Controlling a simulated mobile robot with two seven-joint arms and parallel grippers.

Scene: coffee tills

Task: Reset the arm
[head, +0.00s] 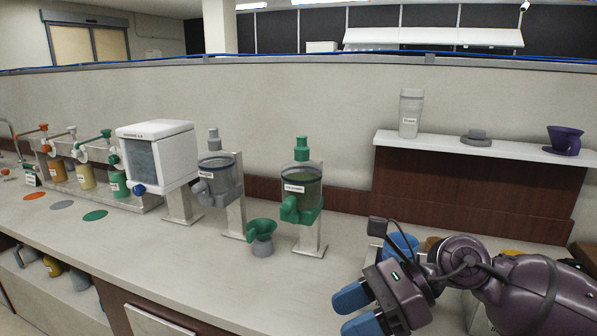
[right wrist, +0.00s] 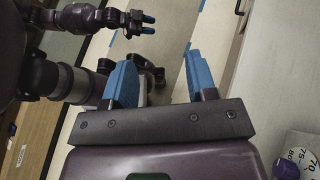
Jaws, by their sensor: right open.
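My right gripper (head: 357,311) is low at the right of the head view, over the counter's front. Its two blue fingers are apart with nothing between them; the right wrist view shows the same empty gap (right wrist: 162,83). The purple right arm comes in from the right edge and covers part of the counter. My left gripper is outside the head view.
The counter (head: 180,250) holds a green dispenser (head: 301,190), a grey dispenser (head: 216,180), a white machine (head: 157,155) and a green funnel cup (head: 262,232). A blue cup (head: 402,244) stands behind my right gripper. A raised shelf (head: 440,145) holds a purple dripper (head: 564,140).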

